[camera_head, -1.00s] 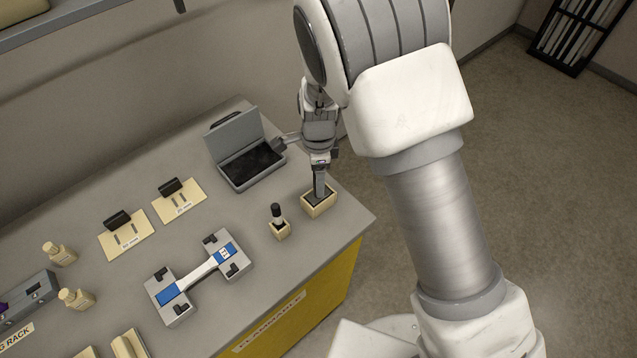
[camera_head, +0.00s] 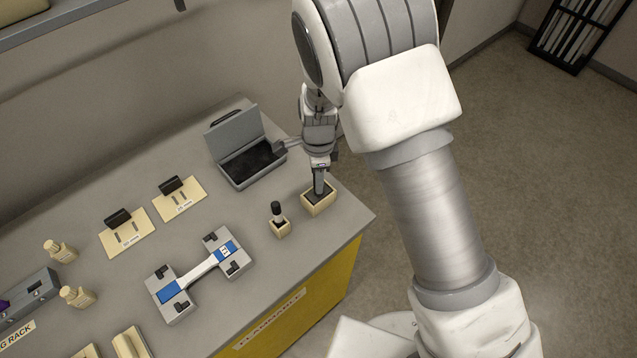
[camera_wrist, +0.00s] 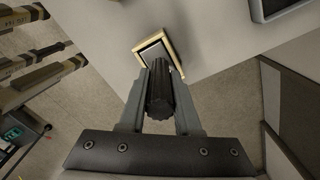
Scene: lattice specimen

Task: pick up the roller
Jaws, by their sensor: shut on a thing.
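The roller shows as a dark ridged handle (camera_wrist: 160,88) between the two grey fingers of my gripper (camera_wrist: 159,75) in the wrist view. My gripper is shut on it. Beyond the handle is a small cream-rimmed box (camera_wrist: 137,47) with a grey inside. In the head view my gripper (camera_head: 319,188) points down over this cream box (camera_head: 320,209) near the table's right corner. The fingers hide most of the roller there. The roller's lower end is hidden, so I cannot tell whether it touches the box.
A small cream holder with a black-topped item (camera_head: 277,212) stands just left of the box. An open grey case (camera_head: 243,178) lies behind. A grey and blue dumbbell-shaped fixture (camera_head: 208,268) and two cream plates with black blocks (camera_head: 188,206) are further left. The table's right edge is close.

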